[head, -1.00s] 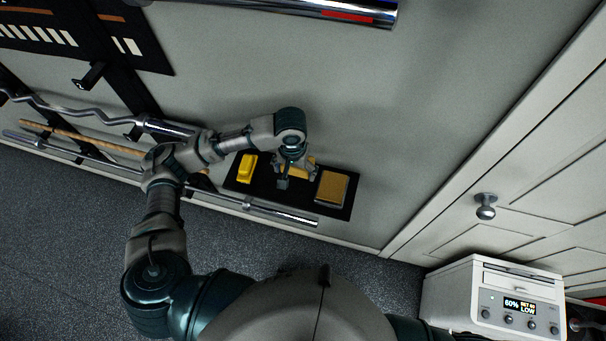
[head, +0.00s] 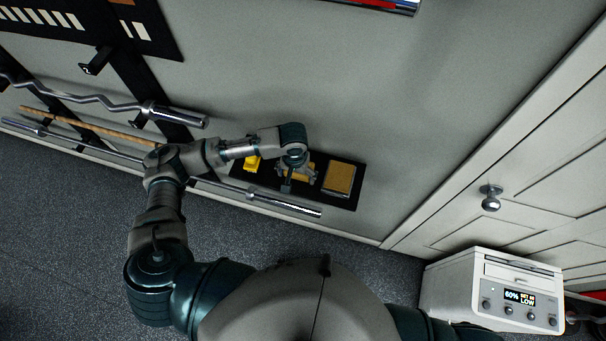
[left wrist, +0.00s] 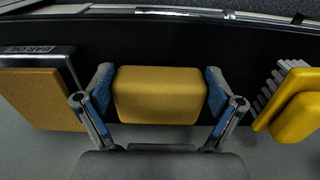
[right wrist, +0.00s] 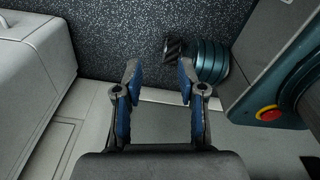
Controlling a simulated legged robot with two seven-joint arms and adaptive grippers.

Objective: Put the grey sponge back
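A yellow-tan sponge block (left wrist: 160,95) sits on a black shelf (left wrist: 150,40) in the left wrist view; it also shows in the head view (head: 308,174). I see no sponge that is clearly grey. My left gripper (left wrist: 160,75) is spread wide, with one finger on each side of this block, very close to its sides; any contact is hard to tell. In the head view my left gripper (head: 290,176) is at the middle of the shelf. My right gripper (right wrist: 158,70) is partly open and empty, away from the shelf.
A tan pad (left wrist: 35,100) with a grey tin labelled "BAR OIL" is left of the block in the left wrist view. A yellow brush (left wrist: 295,105) with pale bristles is right of it. A white box with a display (head: 490,295) stands at lower right. Bars hang at left.

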